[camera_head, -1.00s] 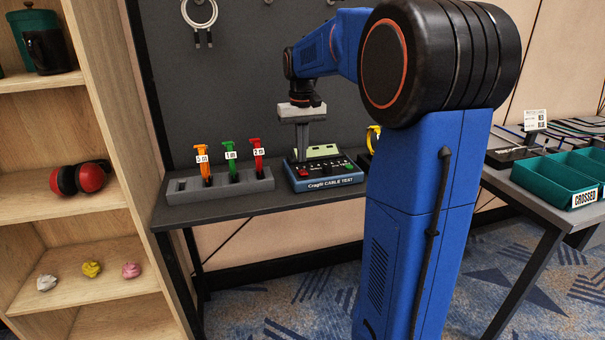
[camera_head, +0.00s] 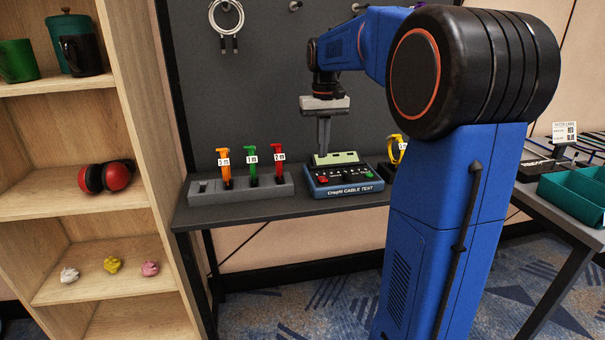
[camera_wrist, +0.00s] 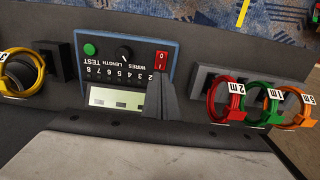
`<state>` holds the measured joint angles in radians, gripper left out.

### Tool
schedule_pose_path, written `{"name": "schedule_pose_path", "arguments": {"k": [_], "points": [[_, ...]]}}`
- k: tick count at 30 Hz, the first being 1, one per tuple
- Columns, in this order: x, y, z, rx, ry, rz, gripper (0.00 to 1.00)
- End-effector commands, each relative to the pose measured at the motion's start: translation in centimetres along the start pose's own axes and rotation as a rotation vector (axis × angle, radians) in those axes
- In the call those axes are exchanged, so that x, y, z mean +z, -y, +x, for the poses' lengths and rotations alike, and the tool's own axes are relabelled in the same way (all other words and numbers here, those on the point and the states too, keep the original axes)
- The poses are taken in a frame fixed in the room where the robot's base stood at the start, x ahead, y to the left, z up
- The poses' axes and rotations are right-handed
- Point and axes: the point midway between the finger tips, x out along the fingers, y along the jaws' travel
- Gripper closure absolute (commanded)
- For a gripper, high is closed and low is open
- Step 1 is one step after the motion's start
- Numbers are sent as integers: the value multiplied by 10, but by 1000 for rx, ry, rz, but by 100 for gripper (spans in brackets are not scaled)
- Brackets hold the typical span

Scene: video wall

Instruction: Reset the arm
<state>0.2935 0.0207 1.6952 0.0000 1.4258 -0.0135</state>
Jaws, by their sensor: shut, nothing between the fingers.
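My arm reaches over the bench from the right, with my gripper (camera_head: 323,150) pointing down. The fingers are together with nothing between them. In the head view they overlap the back left part of the cable tester (camera_head: 345,190), a dark blue box with a pale screen; the gap to it is hard to judge. In the wrist view the shut fingers (camera_wrist: 160,98) stand in front of the tester (camera_wrist: 125,62), beside its screen and red switch.
A grey rack (camera_head: 205,190) left of the tester holds orange, green and red labelled cables. A yellow cable (camera_head: 397,150) stands to its right, partly behind my arm. A wooden shelf (camera_head: 70,205) stands at the left, and teal bins (camera_head: 570,192) at the right.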

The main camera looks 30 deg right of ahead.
Motion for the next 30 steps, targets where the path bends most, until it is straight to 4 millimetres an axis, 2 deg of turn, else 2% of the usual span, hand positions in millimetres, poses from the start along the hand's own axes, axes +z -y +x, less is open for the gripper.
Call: {"name": "schedule_pose_path", "arguments": {"k": [7, 11, 20, 30], "points": [[3, 2, 0, 0, -4, -3, 100], [22, 10, -2, 0, -26, -18, 100], [107, 40, 6, -4, -122, -85, 100], [205, 61, 39, -17, -236, -162, 100]]}}
